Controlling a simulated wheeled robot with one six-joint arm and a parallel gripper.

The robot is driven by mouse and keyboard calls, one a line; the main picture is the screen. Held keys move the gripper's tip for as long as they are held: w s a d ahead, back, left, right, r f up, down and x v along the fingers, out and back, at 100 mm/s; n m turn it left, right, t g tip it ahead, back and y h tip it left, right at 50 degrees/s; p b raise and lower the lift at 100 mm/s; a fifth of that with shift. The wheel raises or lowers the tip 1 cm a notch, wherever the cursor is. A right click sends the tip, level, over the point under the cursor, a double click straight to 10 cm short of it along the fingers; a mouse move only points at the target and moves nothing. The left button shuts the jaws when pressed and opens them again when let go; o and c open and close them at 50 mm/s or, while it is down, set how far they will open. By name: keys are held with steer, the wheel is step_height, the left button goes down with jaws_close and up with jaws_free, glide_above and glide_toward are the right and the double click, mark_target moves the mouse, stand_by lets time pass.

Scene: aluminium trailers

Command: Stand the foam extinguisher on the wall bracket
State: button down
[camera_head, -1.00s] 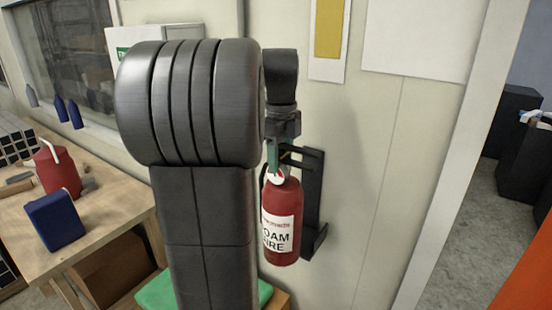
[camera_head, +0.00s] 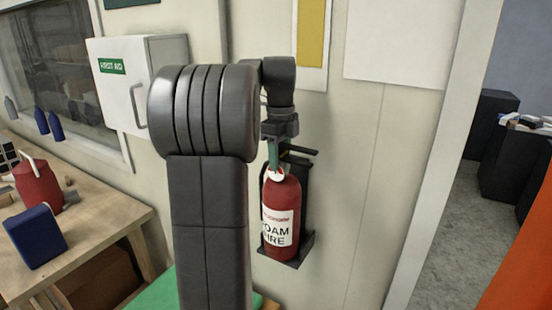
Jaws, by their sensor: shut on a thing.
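The foam extinguisher (camera_head: 281,215) is a red cylinder with a white label, upright in front of the wall bracket. My gripper (camera_head: 274,152) is above it and shut on its top. The wall bracket (camera_head: 302,250) is black, with a back plate on the wall and a shelf at the bottom. The extinguisher's base appears at the level of the shelf and over it. I cannot tell whether the base touches the shelf. The extinguisher hides most of the back plate, and my arm covers the area to its left.
A white first aid cabinet (camera_head: 138,80) hangs on the wall to the left. A wooden workbench (camera_head: 105,235) at left holds a red can (camera_head: 38,186) and a blue container (camera_head: 35,237). The wall right of the bracket is bare, with a doorway (camera_head: 455,200) beyond.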

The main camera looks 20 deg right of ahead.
steer(key=shift+w+d+r, duration=0.2)
steer(key=shift+w+d, duration=0.75)
steer(key=shift+d, duration=0.15)
steer(key=shift+f, duration=0.45)
steer(key=c, duration=1.1)
jaws_free()
steer(key=o, duration=0.5)
steer(key=shift+s+a, duration=0.1)
steer(key=shift+s, duration=0.1)
steer(key=shift+w+f, duration=0.1)
steer(key=shift+f, duration=0.25)
step_height(320, 180, up, 12)
steer(key=shift+r, duration=0.2)
